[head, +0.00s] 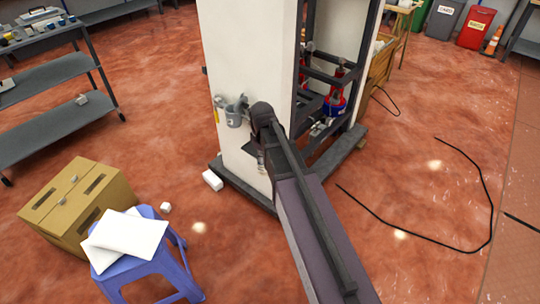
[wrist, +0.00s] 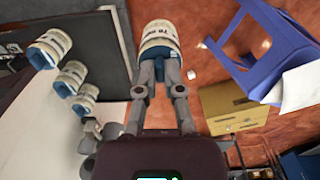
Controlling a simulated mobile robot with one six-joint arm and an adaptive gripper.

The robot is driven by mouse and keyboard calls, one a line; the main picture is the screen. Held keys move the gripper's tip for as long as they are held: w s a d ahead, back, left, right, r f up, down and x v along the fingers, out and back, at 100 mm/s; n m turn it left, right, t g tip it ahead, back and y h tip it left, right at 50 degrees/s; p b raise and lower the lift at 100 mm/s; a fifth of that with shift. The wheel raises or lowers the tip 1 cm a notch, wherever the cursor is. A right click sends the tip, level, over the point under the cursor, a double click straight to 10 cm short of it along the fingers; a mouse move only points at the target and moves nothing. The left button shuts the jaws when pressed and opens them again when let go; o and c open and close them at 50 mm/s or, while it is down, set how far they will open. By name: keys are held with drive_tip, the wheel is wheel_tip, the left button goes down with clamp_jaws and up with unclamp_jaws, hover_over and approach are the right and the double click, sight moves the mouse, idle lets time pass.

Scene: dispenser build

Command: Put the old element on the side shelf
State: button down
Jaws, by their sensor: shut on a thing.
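In the wrist view my gripper (wrist: 159,92) is shut on a cylindrical element (wrist: 158,42) with a cream labelled body and a blue end. The fingers grip it at its near end, and it is clear of the floor. Several similar cylinders (wrist: 70,76) sit in a row at the left by a white panel, apart from my gripper. In the head view my arm reaches the tall white cabinet (head: 250,60), and the held element cannot be made out there. A grey shelf unit (head: 55,72) stands at the left; I cannot tell whether it is the side shelf.
A blue stool (head: 150,265) with white sheets and a cardboard box (head: 80,200) stand at the lower left. A grey cup (head: 236,113) hangs on the cabinet. A black cable (head: 440,247) lies on the right floor. Small white pieces lie near the cabinet base.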

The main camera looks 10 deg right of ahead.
drive_tip(key=shift+w, duration=0.1)
idle(0.3)
drive_tip(key=w+d+f+b, duration=0.1)
drive_tip(key=w+d, duration=0.1)
drive_tip(key=w, duration=1.3)
drive_tip(key=shift+w+f, duration=0.3)
drive_tip(key=shift+b, duration=0.3)
drive_tip(key=shift+f+b, duration=1.7)
drive_tip(key=shift+f, duration=0.1)
drive_tip(key=shift+f, duration=0.15)
drive_tip(key=c, duration=0.8)
unclamp_jaws()
drive_tip(key=shift+o, duration=0.2)
drive_tip(key=shift+r, duration=0.25)
